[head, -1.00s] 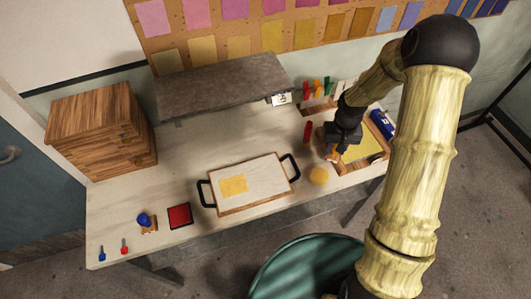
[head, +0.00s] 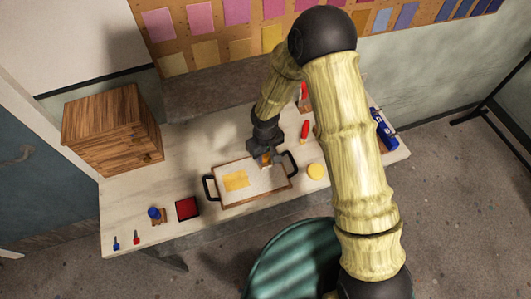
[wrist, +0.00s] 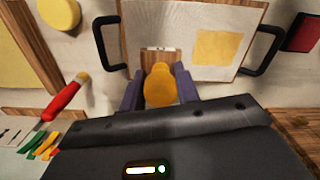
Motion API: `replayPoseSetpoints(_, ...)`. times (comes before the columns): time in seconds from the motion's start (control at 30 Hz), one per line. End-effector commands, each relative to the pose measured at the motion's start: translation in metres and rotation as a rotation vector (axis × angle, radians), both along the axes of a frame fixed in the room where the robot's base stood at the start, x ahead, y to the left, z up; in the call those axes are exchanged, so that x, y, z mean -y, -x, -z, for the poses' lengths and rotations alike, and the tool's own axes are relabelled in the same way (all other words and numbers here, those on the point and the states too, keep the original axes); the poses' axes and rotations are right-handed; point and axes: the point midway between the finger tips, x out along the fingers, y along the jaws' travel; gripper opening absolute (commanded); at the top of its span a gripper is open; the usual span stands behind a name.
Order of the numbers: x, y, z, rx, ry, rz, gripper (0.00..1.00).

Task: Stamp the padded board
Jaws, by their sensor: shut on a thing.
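The padded board (head: 262,186) is a pale panel with a wooden rim and black handles at its left and right ends, on the table. It also fills the top of the wrist view (wrist: 183,20). A yellow square print (head: 236,181) is on its left part; it also shows in the wrist view (wrist: 217,47). My gripper (head: 265,158) is shut on a stamp with an orange-yellow knob (wrist: 159,86) and a wooden block. I cannot tell whether the stamp touches the board.
A yellow disc (head: 316,171) and a red-handled tool (head: 305,130) lie right of the board. A red ink pad (head: 187,208) and blue-knobbed stamp (head: 155,214) stand left. A yellow tray (wrist: 15,70), a blue bottle (head: 384,130) and wooden drawers (head: 112,130) are farther out.

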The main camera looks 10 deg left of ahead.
Motion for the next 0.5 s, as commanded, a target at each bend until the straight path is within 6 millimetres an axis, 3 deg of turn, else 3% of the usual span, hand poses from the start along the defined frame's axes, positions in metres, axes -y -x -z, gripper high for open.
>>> replayPoseSetpoints(0.5,0.000,0.000,0.039,0.001,-0.001,0.000,0.17)
